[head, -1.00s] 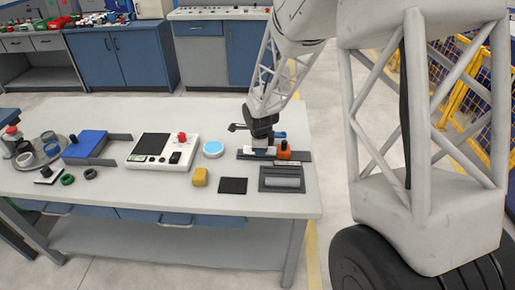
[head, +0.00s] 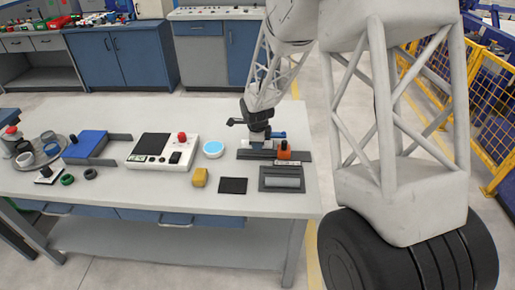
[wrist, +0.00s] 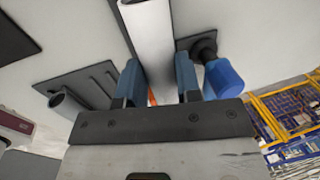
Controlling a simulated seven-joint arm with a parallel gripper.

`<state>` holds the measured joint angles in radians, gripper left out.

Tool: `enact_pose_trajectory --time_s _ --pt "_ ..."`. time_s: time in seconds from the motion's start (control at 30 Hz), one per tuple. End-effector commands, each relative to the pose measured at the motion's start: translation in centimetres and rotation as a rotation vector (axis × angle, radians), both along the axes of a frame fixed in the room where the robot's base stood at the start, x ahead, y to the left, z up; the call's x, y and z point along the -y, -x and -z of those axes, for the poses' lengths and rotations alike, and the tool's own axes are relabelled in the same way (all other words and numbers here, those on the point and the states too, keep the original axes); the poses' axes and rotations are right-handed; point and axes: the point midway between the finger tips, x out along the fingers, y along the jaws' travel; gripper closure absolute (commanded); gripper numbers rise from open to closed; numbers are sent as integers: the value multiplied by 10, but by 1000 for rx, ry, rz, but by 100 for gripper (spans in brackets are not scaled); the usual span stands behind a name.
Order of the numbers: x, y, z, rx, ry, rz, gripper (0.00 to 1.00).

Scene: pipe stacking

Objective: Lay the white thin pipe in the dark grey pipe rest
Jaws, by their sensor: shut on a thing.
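My gripper (wrist: 159,88) has its two blue fingers closed around a white pipe (wrist: 152,40), which runs away from me between them in the wrist view. In the head view my gripper stands over a dark grey strip (head: 246,156), and a small white piece, probably the pipe, shows beneath it. Whether the pipe is lifted or touching is hard to tell. A dark grey plate with grooves (head: 266,187), which looks like the pipe rest, lies nearer the table's front edge and bears a grey pipe (head: 284,183). In the wrist view this plate (wrist: 98,78) is at the left.
An orange block (head: 284,152) stands on the strip, right of my gripper. A black mat (head: 233,185), yellow block (head: 199,177) and blue-topped disc (head: 213,148) lie to the left. The table's right edge is near.

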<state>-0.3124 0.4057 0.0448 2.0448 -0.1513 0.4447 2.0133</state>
Motion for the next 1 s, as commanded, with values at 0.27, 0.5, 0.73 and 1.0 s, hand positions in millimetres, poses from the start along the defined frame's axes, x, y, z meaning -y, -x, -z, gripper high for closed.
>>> enact_pose_trajectory --time_s 0.27,0.5,0.73,1.0 --pt "0 1 24 -3 1 -1 95" --pt "0 0 31 0 0 0 95" --pt "0 0 31 0 0 0 95" --pt "0 1 37 -1 0 0 95"
